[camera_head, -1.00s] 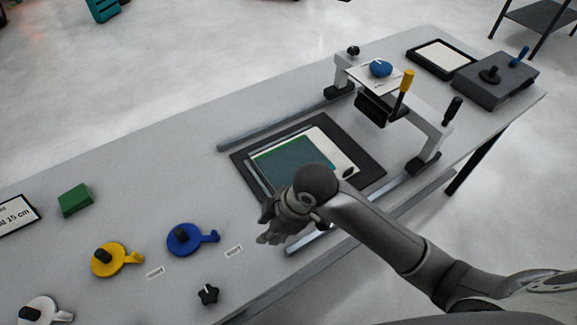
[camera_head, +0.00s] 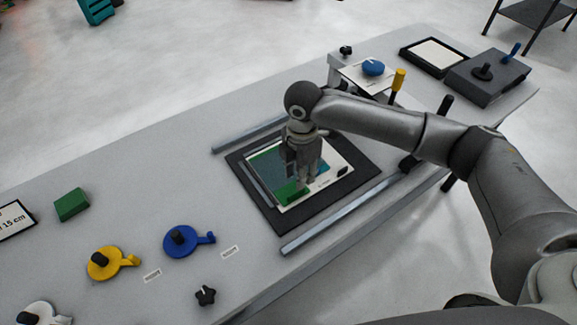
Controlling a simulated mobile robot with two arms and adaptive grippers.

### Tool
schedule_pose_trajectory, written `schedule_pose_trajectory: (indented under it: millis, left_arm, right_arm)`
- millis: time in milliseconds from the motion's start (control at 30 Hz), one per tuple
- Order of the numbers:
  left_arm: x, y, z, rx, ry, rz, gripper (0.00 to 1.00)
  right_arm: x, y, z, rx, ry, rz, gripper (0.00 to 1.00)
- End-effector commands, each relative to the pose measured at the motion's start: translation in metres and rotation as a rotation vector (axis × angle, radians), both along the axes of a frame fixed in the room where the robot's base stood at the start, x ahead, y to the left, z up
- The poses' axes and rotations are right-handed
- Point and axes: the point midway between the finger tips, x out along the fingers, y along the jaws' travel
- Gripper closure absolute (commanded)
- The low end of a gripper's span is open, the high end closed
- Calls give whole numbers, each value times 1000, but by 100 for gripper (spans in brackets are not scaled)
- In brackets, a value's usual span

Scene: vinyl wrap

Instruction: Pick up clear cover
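A black frame (camera_head: 359,173) lies on the grey table. In it is a pale sheet with a green and teal picture (camera_head: 266,166). A clear cover cannot be told apart for certain; the bluish tint over the picture may be see-through material. My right gripper (camera_head: 304,181) points down over the middle of the sheet and hides part of it. Its fingertips are at or close above the surface; I cannot tell whether they touch it. Whether the fingers are apart or hold something is unclear. My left gripper is not in view.
Metal rails (camera_head: 345,213) run along both sides of the frame. A bridge with a blue knob (camera_head: 373,67) and yellow handle (camera_head: 398,80) stands behind my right arm. Blue (camera_head: 184,242) and yellow (camera_head: 105,263) dials and a green block (camera_head: 71,204) lie to the left.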

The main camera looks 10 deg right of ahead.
Motion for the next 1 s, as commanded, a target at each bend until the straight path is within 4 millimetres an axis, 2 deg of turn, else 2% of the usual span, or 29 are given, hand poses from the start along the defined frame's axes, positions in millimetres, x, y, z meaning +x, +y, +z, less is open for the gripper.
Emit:
schedule_pose_trajectory:
  millis: [100, 367, 600, 900, 933, 1000]
  left_arm:
    - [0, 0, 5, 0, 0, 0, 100]
    - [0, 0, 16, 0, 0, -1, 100]
    - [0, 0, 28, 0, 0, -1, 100]
    - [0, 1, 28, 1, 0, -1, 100]
    - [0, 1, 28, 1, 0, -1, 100]
    - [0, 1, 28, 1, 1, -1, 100]
  right_arm:
    - [0, 0, -16, 0, 1, -2, 70]
    - [0, 1, -37, 0, 1, -2, 70]
    - [1, 3, -71, 0, 0, -2, 70]
    - [2, 3, -79, 1, -3, -1, 70]
    - [2, 3, -79, 1, -3, -1, 71]
    - [2, 3, -79, 1, -3, -1, 80]
